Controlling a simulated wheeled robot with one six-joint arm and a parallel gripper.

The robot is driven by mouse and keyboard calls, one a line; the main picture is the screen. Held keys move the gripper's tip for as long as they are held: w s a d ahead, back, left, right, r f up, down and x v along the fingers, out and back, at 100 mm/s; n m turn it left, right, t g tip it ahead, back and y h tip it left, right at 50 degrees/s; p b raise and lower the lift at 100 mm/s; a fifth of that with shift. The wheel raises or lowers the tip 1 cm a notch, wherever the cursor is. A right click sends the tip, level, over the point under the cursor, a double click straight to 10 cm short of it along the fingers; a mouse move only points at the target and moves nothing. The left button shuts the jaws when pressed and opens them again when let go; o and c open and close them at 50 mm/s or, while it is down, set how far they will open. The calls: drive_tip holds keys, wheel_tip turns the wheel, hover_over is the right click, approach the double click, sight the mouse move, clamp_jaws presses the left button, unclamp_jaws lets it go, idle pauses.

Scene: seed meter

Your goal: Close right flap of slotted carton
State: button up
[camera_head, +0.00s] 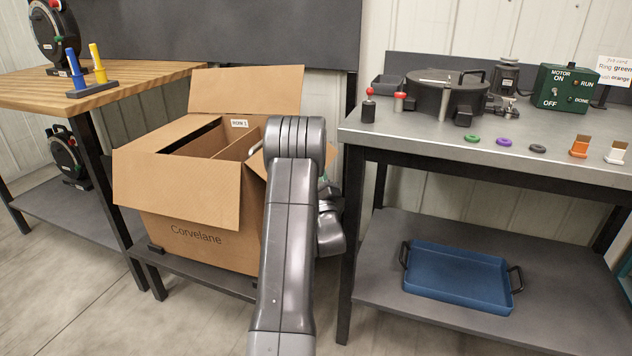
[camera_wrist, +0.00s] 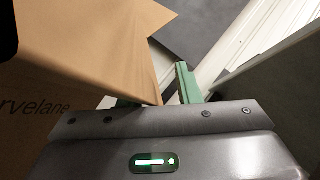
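The slotted carton (camera_head: 205,238), brown and marked "Corvelane", stands open on a low dark stand. Its back flap (camera_head: 240,92) stands up, and its front flap (camera_head: 185,182) hangs outward. My arm covers most of the carton's right side, so only a sliver of the right flap (camera_head: 256,160) shows in the head view. In the wrist view, a cardboard panel (camera_wrist: 90,45), seemingly that flap, fills the upper left. My gripper (camera_wrist: 158,93) is at its edge, with green fingers apart. The panel partly covers the left finger; I cannot tell whether it touches.
A grey workbench (camera_head: 425,140) stands close to my arm's right, with a blue tray (camera_head: 455,278) on its lower shelf. A wooden table (camera_head: 125,85) stands left of the carton. Open floor (camera_head: 75,285) lies at the front left.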

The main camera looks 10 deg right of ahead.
drive_tip(key=shift+a+r, duration=0.1)
drive_tip(key=shift+r, duration=0.2)
drive_tip(key=b+v, duration=0.4)
drive_tip(key=v, duration=1.2)
drive_tip(key=shift+s+d+r, duration=0.2)
drive_tip(key=shift+d+r, duration=0.2)
idle(0.6)
